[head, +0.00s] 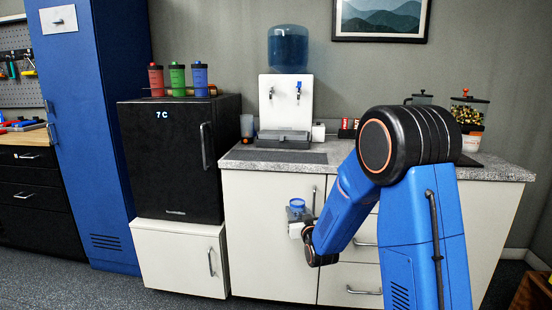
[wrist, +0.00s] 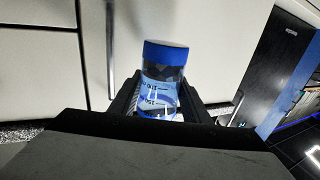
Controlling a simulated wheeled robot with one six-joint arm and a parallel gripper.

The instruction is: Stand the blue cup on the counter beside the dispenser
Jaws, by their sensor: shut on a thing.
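The blue cup (head: 297,203) is a see-through cup with a blue end, held in front of the white cabinet doors, below the counter top. It also fills the middle of the wrist view (wrist: 163,80), where printed marks show on its clear side. My gripper (head: 298,217) is shut on it, with one jaw at each side. The counter (head: 500,173) has a speckled grey top. The dispenser (head: 287,102) stands on it against the wall, white with two taps, a dark drip tray and a blue water bottle on top.
A dark mat (head: 275,157) lies in front of the dispenser. A small cup (head: 247,126) stands left of it, and small boxes (head: 347,128) stand to its right. A black fridge (head: 172,160) carrying three coloured bottles borders the counter's left. Jars (head: 467,115) stand at the right.

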